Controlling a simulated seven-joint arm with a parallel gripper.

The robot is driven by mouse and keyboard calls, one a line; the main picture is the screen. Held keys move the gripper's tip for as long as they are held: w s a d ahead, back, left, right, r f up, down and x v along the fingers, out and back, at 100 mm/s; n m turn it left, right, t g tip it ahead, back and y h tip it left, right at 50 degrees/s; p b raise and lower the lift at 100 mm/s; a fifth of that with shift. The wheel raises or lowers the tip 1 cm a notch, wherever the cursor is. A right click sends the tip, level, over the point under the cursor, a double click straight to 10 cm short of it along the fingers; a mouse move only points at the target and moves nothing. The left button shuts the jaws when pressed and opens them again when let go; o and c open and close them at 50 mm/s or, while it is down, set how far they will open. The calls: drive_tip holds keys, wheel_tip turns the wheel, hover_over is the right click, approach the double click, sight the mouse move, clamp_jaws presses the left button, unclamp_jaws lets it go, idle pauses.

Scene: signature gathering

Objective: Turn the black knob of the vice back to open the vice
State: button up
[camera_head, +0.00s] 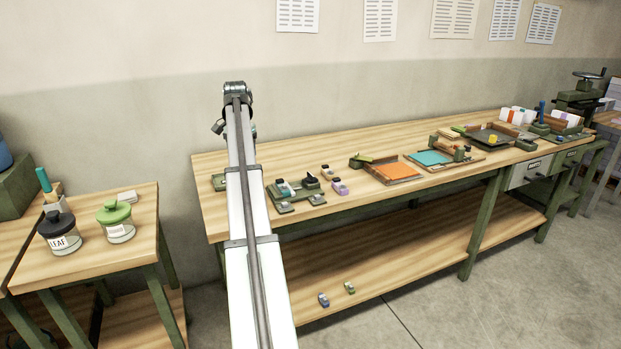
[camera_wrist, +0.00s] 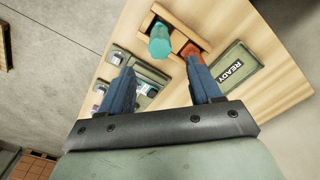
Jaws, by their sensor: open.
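A low green fixture (camera_head: 292,189) with small blocks stands on the long bench, with a black part (camera_head: 311,181) at its top right. I cannot tell for sure whether this is the vice and its black knob. My gripper (camera_wrist: 160,68) is open in the wrist view, its two blue fingers apart with nothing between them. No black knob is clear in that view. My gripper is hidden behind my arm in the head view.
Ahead of the fingers are a teal-topped cylinder (camera_wrist: 160,42) and a reddish piece (camera_wrist: 190,51) in a wooden holder. A green READY plate (camera_wrist: 222,69) lies right. The bench (camera_head: 228,214) also bears an orange tray (camera_head: 394,172) and a teal tray (camera_head: 431,158).

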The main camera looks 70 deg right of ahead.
drive_tip(key=shift+o, duration=0.7)
drive_tip(key=shift+s+d, duration=0.1)
drive_tip(key=shift+s, duration=0.05)
drive_tip(key=shift+o, duration=1.1)
drive_tip(key=s+d+f+m+g, duration=0.1)
drive_tip(key=s+d+m, duration=0.1)
drive_tip(key=s+d, duration=0.6)
drive_tip(key=shift+d+f, duration=0.25)
drive_tip(key=shift+d, duration=0.5)
drive_tip(key=m+g+h, duration=0.2)
drive_tip(key=m+h, duration=0.1)
drive_tip(key=m, duration=0.4)
hover_over(311, 174)
drive_tip(key=w+a, duration=0.4)
drive_tip(key=x, duration=1.2)
drive_tip(key=shift+s+d+f, duration=0.1)
drive_tip(key=shift+s+d, duration=0.1)
drive_tip(key=shift+s, duration=0.05)
drive_tip(key=c, duration=1.1)
